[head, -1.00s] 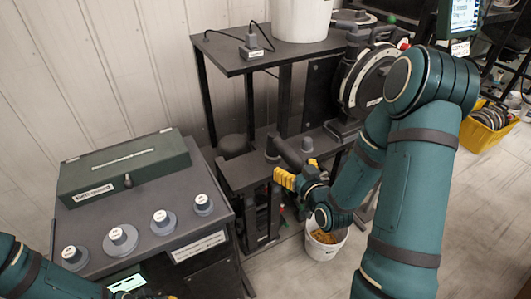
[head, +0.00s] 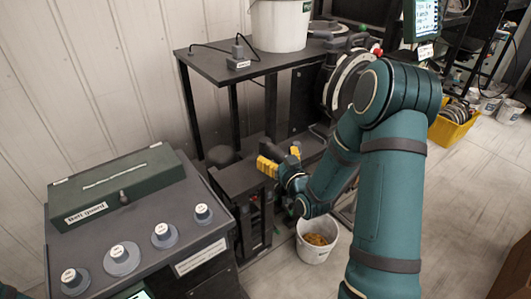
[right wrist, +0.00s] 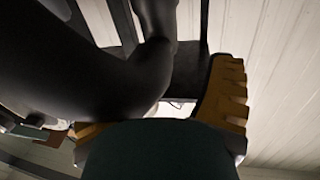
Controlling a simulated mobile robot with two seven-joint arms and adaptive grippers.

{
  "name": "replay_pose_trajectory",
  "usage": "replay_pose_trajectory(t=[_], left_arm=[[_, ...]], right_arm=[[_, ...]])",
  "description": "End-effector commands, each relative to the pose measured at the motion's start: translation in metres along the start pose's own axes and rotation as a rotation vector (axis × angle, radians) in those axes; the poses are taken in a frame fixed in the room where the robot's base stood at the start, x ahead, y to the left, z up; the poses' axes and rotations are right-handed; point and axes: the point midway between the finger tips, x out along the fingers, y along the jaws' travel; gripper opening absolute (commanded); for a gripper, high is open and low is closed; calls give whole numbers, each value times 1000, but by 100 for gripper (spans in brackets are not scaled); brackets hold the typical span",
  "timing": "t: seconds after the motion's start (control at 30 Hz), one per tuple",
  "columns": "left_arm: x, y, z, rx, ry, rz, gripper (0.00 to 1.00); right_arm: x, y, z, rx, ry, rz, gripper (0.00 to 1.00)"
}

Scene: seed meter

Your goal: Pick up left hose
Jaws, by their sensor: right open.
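My right gripper (head: 281,158) is open, its yellow-padded fingers over the black stand beside the seed meter. In the right wrist view, a thick dark curved tube (right wrist: 150,68), apparently the left hose, runs across the left and centre, close to the open fingers. One yellow finger pad shows at the right and part of the other at lower left. I cannot tell whether the tube touches a pad. In the head view the hose is mostly hidden by the gripper.
The round seed meter disc (head: 348,82) stands right of the gripper, behind my right arm. A shelf (head: 215,62) carries a white bucket (head: 280,25). A bucket of yellow-brown grain (head: 314,252) stands on the floor below.

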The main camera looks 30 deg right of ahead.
Motion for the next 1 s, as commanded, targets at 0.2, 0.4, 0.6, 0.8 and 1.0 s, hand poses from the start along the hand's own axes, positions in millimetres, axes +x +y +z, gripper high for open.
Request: replay_pose_trajectory(t=[0.2, 0.4, 0.6, 0.8, 1.0], left_arm=[[0, 0, 0, 0, 0, 0, 0], [0, 0, 0, 0, 0, 0, 0], [1, 0, 0, 0, 0, 0, 0], [1, 0, 0, 0, 0, 0, 0], [1, 0, 0, 0, 0, 0, 0]], right_arm=[[20, 0, 0, 1, 1, 0, 80], [40, -2, -6, -1, 3, -1, 80], [66, -2, -9, -1, 1, 0, 80], [73, -2, -9, 0, 0, 0, 80], [73, -2, -9, 0, 0, 0, 63]])
